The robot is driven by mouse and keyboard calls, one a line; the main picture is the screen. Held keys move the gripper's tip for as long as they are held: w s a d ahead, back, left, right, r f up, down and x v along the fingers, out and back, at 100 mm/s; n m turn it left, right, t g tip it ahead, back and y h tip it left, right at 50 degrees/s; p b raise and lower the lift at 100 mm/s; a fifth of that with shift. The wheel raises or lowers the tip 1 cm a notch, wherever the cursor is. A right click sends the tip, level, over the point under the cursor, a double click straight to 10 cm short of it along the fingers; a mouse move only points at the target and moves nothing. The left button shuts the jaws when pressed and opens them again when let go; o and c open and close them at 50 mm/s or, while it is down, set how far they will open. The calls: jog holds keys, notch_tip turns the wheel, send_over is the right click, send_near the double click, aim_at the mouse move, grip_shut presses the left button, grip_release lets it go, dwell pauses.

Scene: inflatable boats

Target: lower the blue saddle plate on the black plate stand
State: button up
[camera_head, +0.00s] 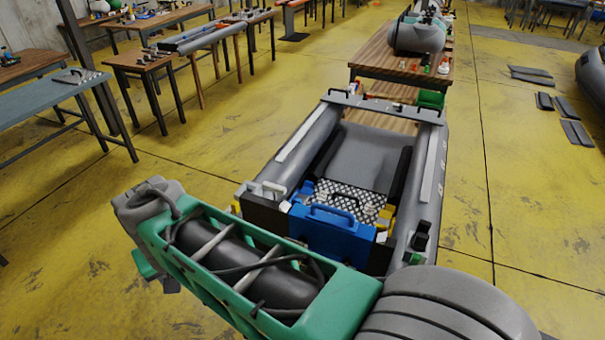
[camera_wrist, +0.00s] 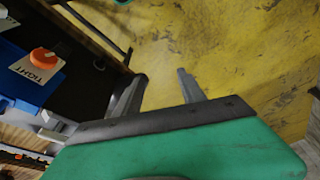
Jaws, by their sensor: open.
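A blue plate-like part (camera_head: 333,233) with a handle on top sits between the grey tubes of the inflatable boat in the head view; I take it for the saddle plate. In the wrist view a blue part (camera_wrist: 14,72) at the left edge carries an orange knob (camera_wrist: 43,60) and a label reading "TIGHT". A black part (camera_wrist: 92,72) lies beside it; I cannot tell whether it is the plate stand. My gripper (camera_wrist: 161,78) is open and empty, with yellow floor between its fingers.
The boat's grey tubes (camera_head: 433,165) flank the blue part, with a patterned metal plate (camera_head: 345,196) behind it. A wooden table (camera_head: 400,68) stands beyond the boat. Other worktables (camera_head: 62,98) stand at the left. The yellow floor left of the boat is clear.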

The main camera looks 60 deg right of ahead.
jog(key=s+d+r+m+g+h+p, duration=0.1)
jog(key=d+r+m+g+h+p, duration=0.3)
jog(key=d+m, duration=0.9)
jog(key=m+g+y+p, duration=0.2)
jog(key=m+y, duration=0.3)
jog(key=m, duration=1.2)
send_near(333, 209)
jog(key=shift+a+f, duration=0.1)
jog(key=shift+f, duration=0.35)
jog(key=shift+h, duration=0.3)
jog(key=b+x, duration=0.9)
jog(key=shift+a+f+b, duration=0.1)
jog(key=shift+f+b, duration=0.2)
jog(key=shift+f, duration=0.15)
jog(key=shift+s+r, duration=0.1)
jog(key=shift+c, duration=0.6)
grip_shut()
